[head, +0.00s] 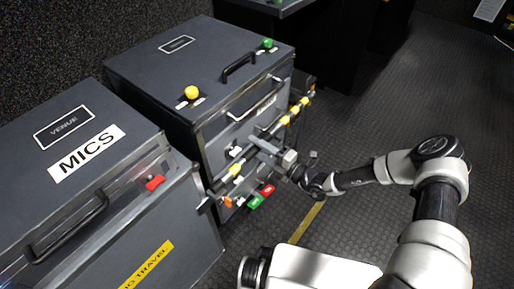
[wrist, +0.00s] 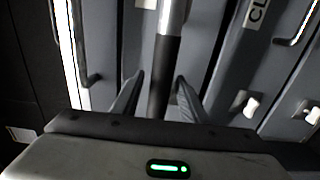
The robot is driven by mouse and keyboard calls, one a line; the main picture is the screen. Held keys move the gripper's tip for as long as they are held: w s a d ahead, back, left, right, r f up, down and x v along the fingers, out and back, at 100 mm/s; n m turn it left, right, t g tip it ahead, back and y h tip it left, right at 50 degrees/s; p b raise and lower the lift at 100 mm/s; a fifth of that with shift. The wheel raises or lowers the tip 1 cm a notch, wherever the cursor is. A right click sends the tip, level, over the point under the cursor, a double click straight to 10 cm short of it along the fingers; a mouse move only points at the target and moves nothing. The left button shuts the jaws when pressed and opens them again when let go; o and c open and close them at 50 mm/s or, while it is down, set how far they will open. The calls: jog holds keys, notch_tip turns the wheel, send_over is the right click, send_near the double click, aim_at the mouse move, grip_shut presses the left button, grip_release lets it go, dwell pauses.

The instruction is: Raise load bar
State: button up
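The load bar (head: 236,170) is a long dark bar with yellow bands. It runs slantwise across the fronts of the grey cases, below their lids. My gripper (head: 263,147) is at the middle of the bar, reaching from the right. In the wrist view the bar (wrist: 165,60) runs upright, pale above and black below. My gripper's two fingers (wrist: 160,98) stand on either side of its black part. A narrow gap shows on the left; contact on the right is unclear. The fingers look open around the bar. The bar's lower part is hidden behind my gripper's body.
A larger case (head: 205,60) behind has a yellow knob (head: 192,92) and a green knob (head: 268,43). Green (head: 255,202) and red tags hang below the bar.

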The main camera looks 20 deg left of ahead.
grip_shut()
jog(key=r+m+p, duration=0.1)
jog(key=r+p, duration=0.1)
jog(key=r, duration=0.1)
jog(key=r+m+p, duration=0.1)
jog(key=r+p, duration=0.1)
jog(key=r, duration=0.1)
jog(key=w+r+p, duration=0.1)
jog(key=r+p, duration=0.1)
jog(key=r, duration=0.1)
jog(key=shift+d+r+m, duration=0.25)
jog(key=shift+m, duration=0.15)
grip_release()
